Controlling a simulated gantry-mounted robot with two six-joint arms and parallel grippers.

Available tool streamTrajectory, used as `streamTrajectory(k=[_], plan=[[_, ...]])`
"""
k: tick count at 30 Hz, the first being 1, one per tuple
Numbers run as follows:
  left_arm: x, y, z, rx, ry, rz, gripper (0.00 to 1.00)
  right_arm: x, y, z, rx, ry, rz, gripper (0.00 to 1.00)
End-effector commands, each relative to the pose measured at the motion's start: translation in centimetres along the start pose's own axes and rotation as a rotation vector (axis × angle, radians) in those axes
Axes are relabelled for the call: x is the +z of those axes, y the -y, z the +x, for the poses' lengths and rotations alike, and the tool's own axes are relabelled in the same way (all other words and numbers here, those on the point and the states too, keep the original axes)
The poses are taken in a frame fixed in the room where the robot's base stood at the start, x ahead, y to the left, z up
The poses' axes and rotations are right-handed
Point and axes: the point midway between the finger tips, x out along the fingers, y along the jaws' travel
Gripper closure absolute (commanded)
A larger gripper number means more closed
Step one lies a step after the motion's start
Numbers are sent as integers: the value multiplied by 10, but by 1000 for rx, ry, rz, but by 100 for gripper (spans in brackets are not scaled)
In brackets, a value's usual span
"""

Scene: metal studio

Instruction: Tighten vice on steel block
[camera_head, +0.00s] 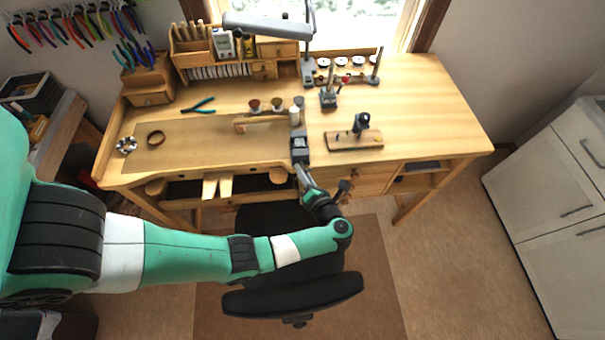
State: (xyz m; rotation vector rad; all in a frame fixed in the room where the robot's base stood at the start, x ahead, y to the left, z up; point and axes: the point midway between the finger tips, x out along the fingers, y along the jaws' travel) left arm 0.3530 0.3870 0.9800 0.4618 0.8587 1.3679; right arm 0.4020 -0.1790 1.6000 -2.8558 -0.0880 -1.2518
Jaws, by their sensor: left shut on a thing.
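The vice (299,147) is a small dark grey metal tool at the front edge of the wooden workbench. A lighter piece sits at its top, but I cannot tell clearly whether this is the steel block. My left gripper (299,170) reaches up to the front of the vice, just below its jaws. It is shut on a small part there, seemingly the vice handle, which the fingers mostly hide. My right gripper is not in view.
The workbench (430,112) is clear at its right. A wooden block with a dark tool (361,124) stands right of the vice. Blue pliers (199,105) lie at the left. A dark chair (292,296) stands below my left arm.

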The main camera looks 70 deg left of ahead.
Motion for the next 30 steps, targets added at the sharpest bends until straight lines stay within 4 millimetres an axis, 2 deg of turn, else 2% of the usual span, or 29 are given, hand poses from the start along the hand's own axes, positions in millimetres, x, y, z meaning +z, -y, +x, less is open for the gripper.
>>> streamTrajectory(k=[18, 30], plan=[[-1, 2, 0, 222, 1, 525, 100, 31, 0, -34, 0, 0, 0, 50], [0, 0, -1, 312, 1, 741, 100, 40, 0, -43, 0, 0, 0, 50]])
